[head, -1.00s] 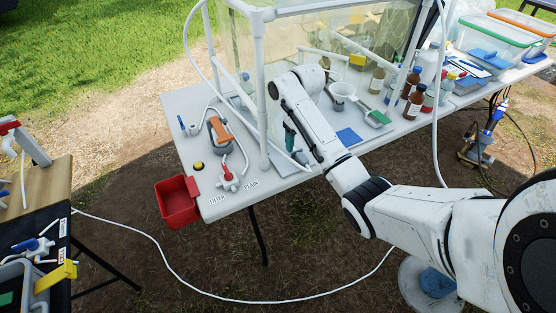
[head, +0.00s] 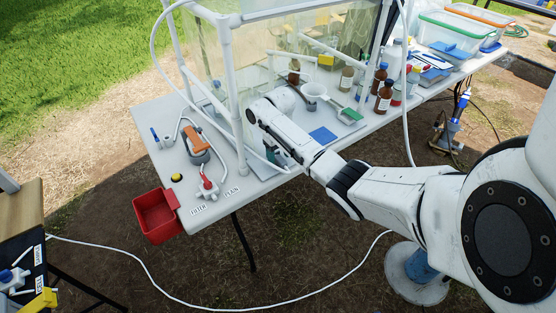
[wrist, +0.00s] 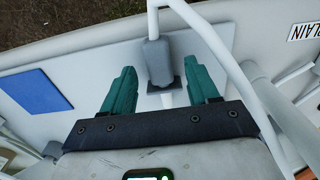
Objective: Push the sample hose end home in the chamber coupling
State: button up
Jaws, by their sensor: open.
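My gripper (wrist: 163,74) is open, its two green fingers apart. In the head view my gripper (head: 274,158) is low at the front edge of the chamber, partly hidden by my arm. In the wrist view a grey block (wrist: 158,60) lies between and just beyond the fingers, with gaps at both sides. A white hose (wrist: 215,45) runs beside the right finger and bends at the top toward the block. The hose (head: 157,70) also loops down the chamber's left side in the head view. I cannot tell the hose end from the coupling, or how deep it sits.
The clear chamber (head: 205,65) with white posts stands on the white table (head: 215,215). A red bin (head: 157,215) hangs at the left corner. Brown bottles (head: 384,97) and a blue mat (head: 323,135) are to the right. The label PLAIN (wrist: 304,31) shows in the wrist view.

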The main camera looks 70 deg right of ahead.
jog(key=shift+f, duration=0.7)
jog(key=shift+c, duration=0.3)
grip_shut()
